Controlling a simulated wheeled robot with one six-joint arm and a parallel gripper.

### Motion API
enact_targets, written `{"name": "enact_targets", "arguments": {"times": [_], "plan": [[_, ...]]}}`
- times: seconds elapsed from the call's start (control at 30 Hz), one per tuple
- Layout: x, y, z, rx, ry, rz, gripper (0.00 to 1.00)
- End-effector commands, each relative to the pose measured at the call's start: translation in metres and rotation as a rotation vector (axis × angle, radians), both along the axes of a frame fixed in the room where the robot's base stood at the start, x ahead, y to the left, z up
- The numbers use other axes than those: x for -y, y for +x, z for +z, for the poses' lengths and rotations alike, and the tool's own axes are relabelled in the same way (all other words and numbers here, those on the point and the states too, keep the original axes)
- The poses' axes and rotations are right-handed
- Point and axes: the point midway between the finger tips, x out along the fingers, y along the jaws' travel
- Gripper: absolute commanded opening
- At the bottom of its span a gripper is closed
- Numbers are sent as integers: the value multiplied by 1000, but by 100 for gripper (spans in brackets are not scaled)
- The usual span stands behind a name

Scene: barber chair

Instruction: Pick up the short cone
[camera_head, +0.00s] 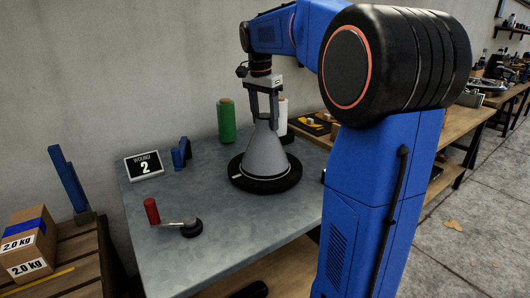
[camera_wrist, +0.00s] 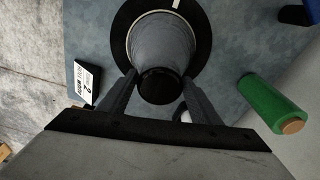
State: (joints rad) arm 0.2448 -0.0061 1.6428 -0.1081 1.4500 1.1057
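A grey cone (camera_head: 265,153) stands upright on a round black base (camera_head: 290,178) on the table. In the wrist view the cone (camera_wrist: 160,45) is seen from above, with its dark narrow top (camera_wrist: 160,86) toward me. My gripper (camera_head: 265,116) points down over the cone, with one finger on each side of its upper part. In the wrist view the fingertips of my gripper (camera_wrist: 159,77) reach close to the cone's sides. I cannot tell whether they press on it. The cone's lower rim rests on the base.
A green spool (camera_head: 226,120) and a white spool (camera_head: 282,115) stand behind the cone. A sign reading 2 (camera_head: 144,166), a blue bracket (camera_head: 181,153) and a crank with a red handle (camera_head: 152,211) are to the left. The table front (camera_head: 235,240) is clear.

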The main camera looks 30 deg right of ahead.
Motion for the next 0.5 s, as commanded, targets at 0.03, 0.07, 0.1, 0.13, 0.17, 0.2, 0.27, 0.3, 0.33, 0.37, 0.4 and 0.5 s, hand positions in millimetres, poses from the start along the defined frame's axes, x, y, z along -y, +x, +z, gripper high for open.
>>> {"name": "enact_targets", "arguments": {"times": [0.03,0.07,0.1,0.13,0.17,0.2,0.27,0.3,0.33,0.37,0.4,0.5], "plan": [[0,0,0,0,0,0,44],[0,0,0,0,0,0,37],[0,0,0,0,0,0,28],[0,0,0,0,0,0,20],[0,0,0,0,0,0,13],[0,0,0,0,0,0,4],[0,0,1,1,0,0,0],[0,0,1,1,0,0,0],[0,0,1,1,0,0,0],[0,0,1,1,0,0,0],[0,0,1,1,0,0,0],[0,0,3,1,-1,0,0]]}}
